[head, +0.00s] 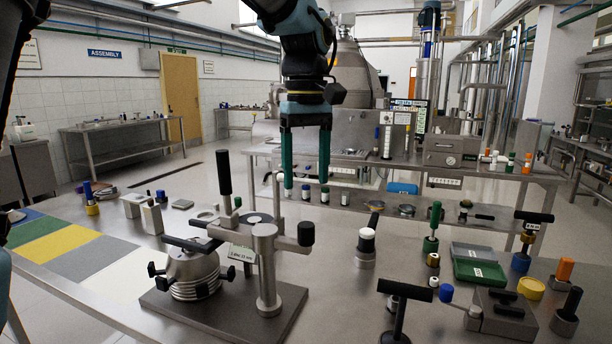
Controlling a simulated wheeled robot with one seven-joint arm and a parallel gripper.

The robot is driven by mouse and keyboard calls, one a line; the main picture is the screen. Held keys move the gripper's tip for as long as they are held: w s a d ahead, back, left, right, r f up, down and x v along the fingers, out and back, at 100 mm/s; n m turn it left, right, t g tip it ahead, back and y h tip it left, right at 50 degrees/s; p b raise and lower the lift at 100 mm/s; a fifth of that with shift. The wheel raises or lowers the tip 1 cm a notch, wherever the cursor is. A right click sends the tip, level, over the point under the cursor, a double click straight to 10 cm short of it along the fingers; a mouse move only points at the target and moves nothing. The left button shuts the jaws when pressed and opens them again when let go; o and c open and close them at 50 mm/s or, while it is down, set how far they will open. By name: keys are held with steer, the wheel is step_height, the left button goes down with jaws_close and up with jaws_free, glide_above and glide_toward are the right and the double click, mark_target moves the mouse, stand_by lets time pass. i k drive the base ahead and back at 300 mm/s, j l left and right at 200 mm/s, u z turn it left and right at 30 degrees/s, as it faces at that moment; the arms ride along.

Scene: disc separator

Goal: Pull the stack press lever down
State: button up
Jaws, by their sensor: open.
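The stack press stands on a dark base plate (210,318) at the front left of the steel bench. A stack of discs (195,285) is under its metal cap. A black-gripped lever (224,172) stands upright at the press, above a dark crossbar (192,244). A metal post (267,275) carries a side arm ending in a black knob (306,233). My gripper (306,183) points down with its two green fingers apart and empty. In the picture it is right of the lever grip, and it does not touch it.
Coloured mats (75,255) lie on the left. A black-and-white handled tool (366,240), a black T-handle (402,305) and a green tray (478,270) stand to the right. Small metal parts lie behind the press. Bench between press and T-handle is clear.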

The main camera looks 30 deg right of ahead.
mark_target(228, 219)
steer(key=k+l, duration=0.15)
steer(key=l, duration=0.15)
steer(key=k+l, duration=0.1)
steer(key=l, duration=0.25)
steer(key=k+l, duration=0.15)
steer(key=l, duration=0.15)
steer(key=k+l, duration=0.1)
steer(key=l, duration=0.25)
